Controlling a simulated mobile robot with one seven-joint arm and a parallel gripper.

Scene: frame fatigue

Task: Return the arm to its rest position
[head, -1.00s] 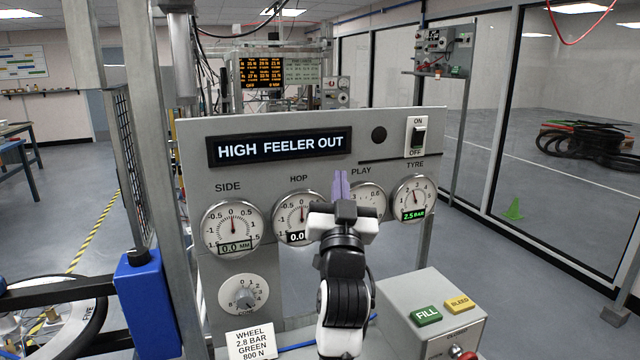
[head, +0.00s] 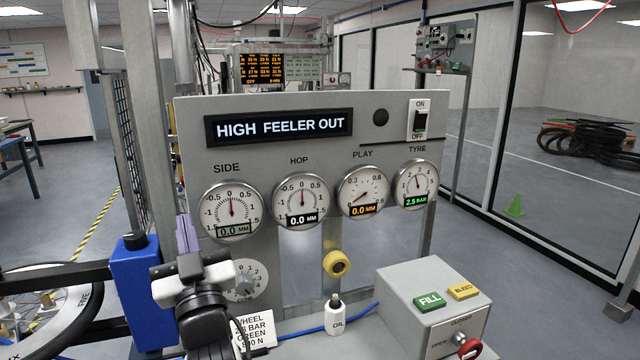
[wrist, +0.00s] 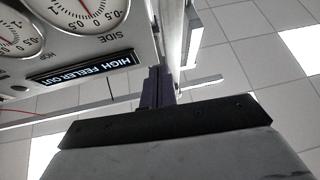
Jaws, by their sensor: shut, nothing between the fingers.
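My gripper (head: 186,232) is at the lower left of the head view, in front of the panel's left edge and beside the blue box (head: 137,290). Its purple fingers point up and are shut with nothing between them. They also show in the wrist view (wrist: 158,88), with the ceiling behind. The arm partly covers the dial knob (head: 246,282) and the wheel card (head: 254,330). The grey panel (head: 285,165) shows "HIGH FEELER OUT" on its display (head: 280,125).
Gauges for side (head: 232,211), hop (head: 301,200), play (head: 363,191) and tyre (head: 415,184) line the panel. A wheel (head: 50,310) is at far left.

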